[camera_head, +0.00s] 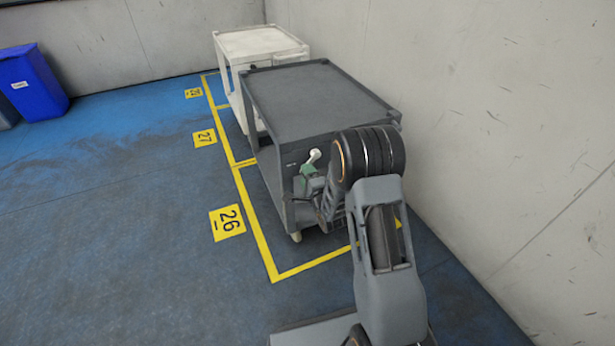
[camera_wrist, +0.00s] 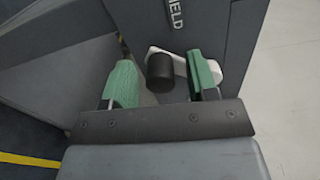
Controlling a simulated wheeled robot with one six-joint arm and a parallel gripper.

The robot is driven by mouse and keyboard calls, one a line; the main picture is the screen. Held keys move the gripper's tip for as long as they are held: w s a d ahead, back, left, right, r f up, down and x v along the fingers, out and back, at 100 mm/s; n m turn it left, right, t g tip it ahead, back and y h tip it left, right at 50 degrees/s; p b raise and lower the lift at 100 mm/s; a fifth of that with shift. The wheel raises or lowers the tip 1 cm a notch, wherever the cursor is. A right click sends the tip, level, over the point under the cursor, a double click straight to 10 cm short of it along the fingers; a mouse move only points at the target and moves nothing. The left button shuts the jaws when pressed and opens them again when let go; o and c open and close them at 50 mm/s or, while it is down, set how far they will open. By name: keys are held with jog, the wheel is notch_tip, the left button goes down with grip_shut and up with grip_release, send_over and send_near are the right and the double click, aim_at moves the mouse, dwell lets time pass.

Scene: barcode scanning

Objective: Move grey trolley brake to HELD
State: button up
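The grey trolley (camera_head: 310,95) stands in the marked floor bay with its near end panel facing my arm. On that panel is the brake lever (camera_head: 314,155), a small white arm. In the wrist view the white lever (camera_wrist: 160,51) carries a black cylindrical knob (camera_wrist: 172,72). The panel lettering reads "HELD" (camera_wrist: 175,14), partly cut off by the top edge. My gripper (camera_wrist: 162,72) has green fingers spread apart, with the knob between them, nearer the right finger. The right finger hides part of the lever; contact cannot be told. In the head view my gripper (camera_head: 312,182) is at the panel.
A white trolley (camera_head: 262,43) stands just behind the grey one. A wall (camera_head: 500,130) runs close along the right side. Yellow lines (camera_head: 258,228) and a "26" floor plate (camera_head: 228,223) mark the bay. A blue bin (camera_head: 32,82) is far left; floor between is clear.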

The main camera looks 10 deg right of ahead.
jog(key=s+d+p, duration=0.2)
jog(key=s+p, duration=0.1)
jog(key=s, duration=1)
jog(key=shift+s+d, duration=0.2)
jog(key=shift+s, duration=0.15)
notch_tip(320, 180, up, 27)
jog(key=w+d+n+g+h+p, duration=0.1)
jog(key=n+g+h+p, duration=0.2)
jog(key=n+g+p, duration=1.1)
jog(key=s+a+r+n+p, duration=0.1)
jog(key=s+r+p, duration=0.7)
jog(key=r, duration=0.3)
jog(key=s+a+r+n+p, duration=0.1)
jog(key=s+r+n+p, duration=0.1)
jog(key=s+r+p, duration=0.5)
jog(key=p+v, duration=0.4)
jog(key=shift+w+a+r, duration=0.25)
jog(key=shift+r, duration=0.1)
